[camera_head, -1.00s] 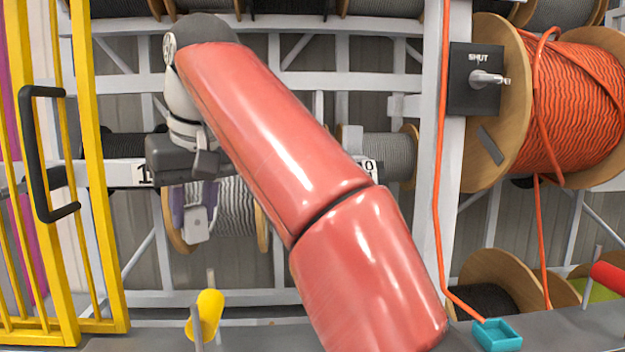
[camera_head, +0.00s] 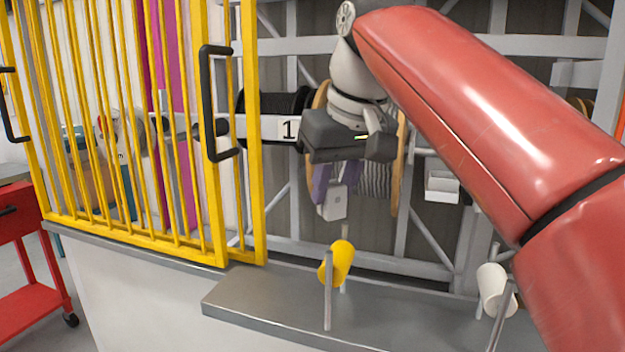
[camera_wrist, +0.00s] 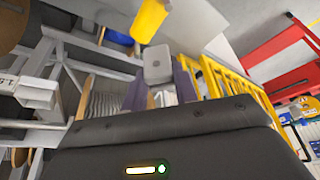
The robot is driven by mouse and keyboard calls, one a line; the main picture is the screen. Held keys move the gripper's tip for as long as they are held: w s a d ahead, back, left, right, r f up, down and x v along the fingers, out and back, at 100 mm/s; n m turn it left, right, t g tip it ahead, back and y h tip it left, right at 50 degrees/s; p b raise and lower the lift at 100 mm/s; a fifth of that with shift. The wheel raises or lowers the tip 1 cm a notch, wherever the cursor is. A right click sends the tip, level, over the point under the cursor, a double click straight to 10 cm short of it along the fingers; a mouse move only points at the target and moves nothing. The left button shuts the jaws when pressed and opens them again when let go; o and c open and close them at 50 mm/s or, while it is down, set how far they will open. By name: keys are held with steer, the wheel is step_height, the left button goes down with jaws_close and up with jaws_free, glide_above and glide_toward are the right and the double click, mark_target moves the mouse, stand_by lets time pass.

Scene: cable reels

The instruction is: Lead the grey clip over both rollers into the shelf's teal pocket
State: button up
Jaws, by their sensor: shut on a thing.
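My gripper (camera_head: 331,186) hangs in front of the rack, its purple fingers shut on the grey clip (camera_head: 334,206). The wrist view also shows the clip (camera_wrist: 158,63) between the fingers (camera_wrist: 160,90). In the head view the clip appears above the yellow roller (camera_head: 341,262), apart from it. That roller stands on the grey shelf (camera_head: 260,303). A white roller (camera_head: 493,288) stands further right, partly near my red arm. A yellow cylinder (camera_wrist: 149,20) shows beyond the clip in the wrist view. The teal pocket is not in view. Any cable on the clip cannot be made out.
A yellow barred gate (camera_head: 150,150) with black handles stands left of the gripper. A red cart (camera_head: 30,260) is at far left. The shelf between the rollers looks clear.

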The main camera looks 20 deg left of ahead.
steer(key=s+d, duration=0.1)
steer(key=d, duration=2.9)
steer(key=shift+d+b, duration=0.3)
steer(key=shift+b, duration=0.05)
